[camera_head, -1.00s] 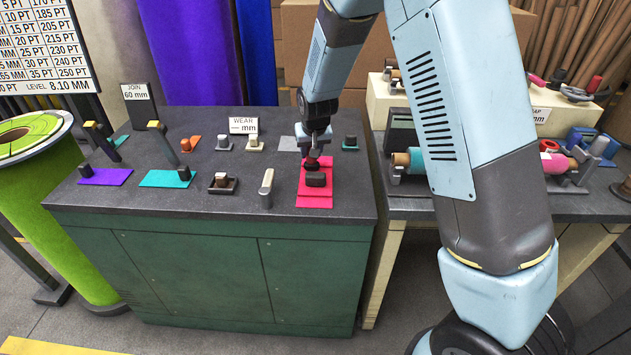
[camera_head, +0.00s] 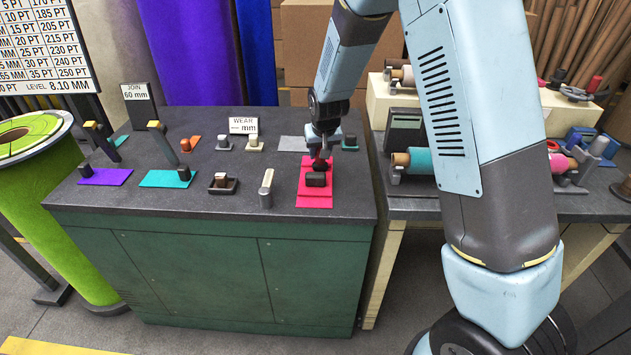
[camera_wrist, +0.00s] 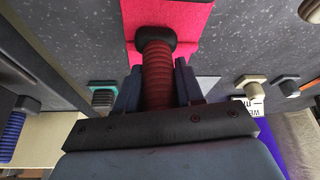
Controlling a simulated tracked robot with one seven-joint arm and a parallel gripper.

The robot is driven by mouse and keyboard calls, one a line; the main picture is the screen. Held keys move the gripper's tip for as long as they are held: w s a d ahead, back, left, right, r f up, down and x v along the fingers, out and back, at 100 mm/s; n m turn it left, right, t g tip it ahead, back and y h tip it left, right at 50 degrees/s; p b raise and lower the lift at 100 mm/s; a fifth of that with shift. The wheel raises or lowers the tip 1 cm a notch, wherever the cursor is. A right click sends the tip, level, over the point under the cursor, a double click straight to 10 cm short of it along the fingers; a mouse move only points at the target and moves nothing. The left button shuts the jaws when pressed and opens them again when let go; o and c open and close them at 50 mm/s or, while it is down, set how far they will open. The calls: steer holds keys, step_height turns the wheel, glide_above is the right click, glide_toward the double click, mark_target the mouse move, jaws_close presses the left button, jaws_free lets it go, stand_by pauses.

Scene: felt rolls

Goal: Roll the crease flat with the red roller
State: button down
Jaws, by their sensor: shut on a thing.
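My gripper (camera_head: 321,152) is over the far part of a pink-red felt strip (camera_head: 314,201) on the dark bench top. In the wrist view, my gripper (camera_wrist: 158,90) is shut on the ribbed red handle of the red roller (camera_wrist: 157,75). A black rounded end (camera_wrist: 155,38) of the roller is over the felt (camera_wrist: 190,15); I cannot tell whether it touches.
A side table with a teal roll (camera_head: 420,160) is on the right.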

steer(key=shift+d, duration=0.15)
steer(key=shift+s+d, duration=0.1)
steer(key=shift+d, duration=1)
steer(key=shift+a, duration=0.15)
steer(key=shift+a+f, duration=0.1)
steer(key=shift+a, duration=0.9)
steer(key=shift+d, duration=0.15)
steer(key=shift+s+d, duration=0.1)
steer(key=shift+d, duration=0.95)
